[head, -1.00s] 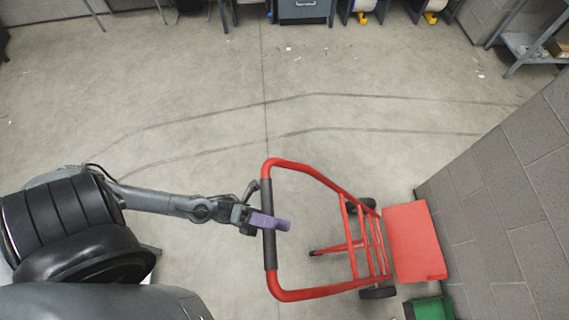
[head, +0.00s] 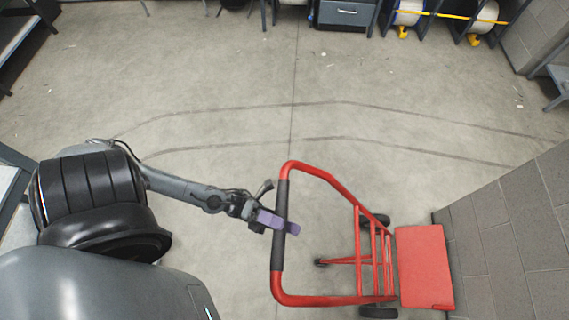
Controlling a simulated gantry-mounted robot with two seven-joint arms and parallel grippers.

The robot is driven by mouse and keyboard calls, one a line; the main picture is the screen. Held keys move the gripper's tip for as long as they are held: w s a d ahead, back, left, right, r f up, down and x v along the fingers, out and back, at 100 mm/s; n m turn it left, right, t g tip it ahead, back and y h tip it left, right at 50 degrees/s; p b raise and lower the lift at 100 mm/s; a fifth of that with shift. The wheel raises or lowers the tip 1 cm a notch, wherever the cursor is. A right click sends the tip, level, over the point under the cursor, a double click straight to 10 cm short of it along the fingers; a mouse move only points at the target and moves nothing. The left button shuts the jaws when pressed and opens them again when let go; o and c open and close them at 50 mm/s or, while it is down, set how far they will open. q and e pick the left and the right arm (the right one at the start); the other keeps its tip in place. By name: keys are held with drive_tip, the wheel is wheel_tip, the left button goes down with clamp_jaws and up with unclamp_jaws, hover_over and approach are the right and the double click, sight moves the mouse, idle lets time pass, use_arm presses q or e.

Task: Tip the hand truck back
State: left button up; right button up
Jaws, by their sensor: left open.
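The red hand truck (head: 374,250) is at the lower right, with its frame, wheels and flat red toe plate (head: 425,266) toward the block wall. Its handle has a dark grip bar (head: 280,240) on the left side. My left gripper (head: 280,223), with purple fingers, is at the upper part of this grip bar. Its jaws are open, with the fingers reaching across the bar. I cannot tell whether they touch it. My right gripper is not in view.
A grey block wall (head: 510,245) stands close beyond the toe plate. Shelving and a drawer cabinet (head: 345,13) line the back, with cable reels (head: 408,14) beside it. The concrete floor (head: 215,95) between is clear, with dark curved marks.

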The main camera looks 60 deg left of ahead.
use_arm(q)
drive_tip(key=b+v, duration=0.1)
drive_tip(key=v, duration=0.9)
drive_tip(key=shift+s+f, duration=0.1)
drive_tip(key=shift+f, duration=0.1)
